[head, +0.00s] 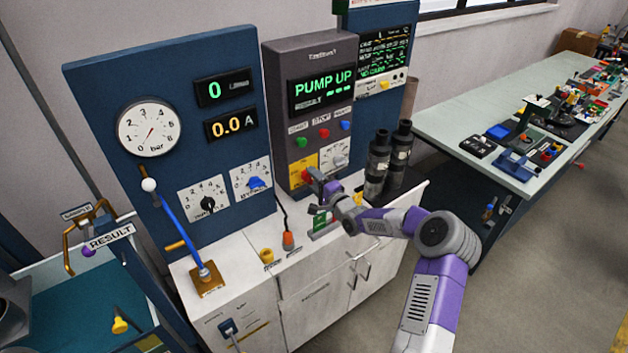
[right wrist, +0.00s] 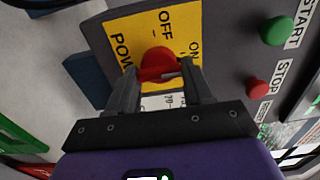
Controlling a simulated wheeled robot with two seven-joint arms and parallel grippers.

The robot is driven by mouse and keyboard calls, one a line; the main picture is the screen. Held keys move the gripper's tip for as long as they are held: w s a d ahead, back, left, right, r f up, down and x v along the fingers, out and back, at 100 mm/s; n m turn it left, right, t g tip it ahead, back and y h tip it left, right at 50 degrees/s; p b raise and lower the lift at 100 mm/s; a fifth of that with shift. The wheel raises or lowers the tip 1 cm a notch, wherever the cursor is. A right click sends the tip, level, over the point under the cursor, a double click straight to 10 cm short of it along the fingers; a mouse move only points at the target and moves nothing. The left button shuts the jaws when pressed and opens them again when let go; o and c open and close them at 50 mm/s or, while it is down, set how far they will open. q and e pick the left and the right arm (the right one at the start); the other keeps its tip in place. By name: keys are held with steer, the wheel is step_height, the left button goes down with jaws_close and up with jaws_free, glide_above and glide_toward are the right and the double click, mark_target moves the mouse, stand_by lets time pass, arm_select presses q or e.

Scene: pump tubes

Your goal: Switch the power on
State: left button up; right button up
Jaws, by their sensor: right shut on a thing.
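The red power knob (right wrist: 157,64) sits on a yellow plate (right wrist: 118,28) marked OFF, ON and POWER in the right wrist view. In the head view the yellow plate (head: 298,163) is low on the grey panel, and the knob (head: 306,175) is partly hidden by my gripper. My right gripper (right wrist: 160,76) has its two fingers on either side of the knob and is shut on it. In the head view my right gripper (head: 318,181) reaches the panel from the right. The knob's exact setting is hard to read. My left gripper is not in view.
The grey panel's display (head: 325,90) reads PUMP UP. A green START button (right wrist: 277,30) and a red STOP button (right wrist: 258,88) are close to the gripper. A blue lever (head: 180,233) stands at the left.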

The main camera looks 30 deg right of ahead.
steer(key=o, duration=1)
steer(key=shift+o, duration=0.2)
steer(key=s, duration=0.7)
steer(key=shift+s+d, duration=0.3)
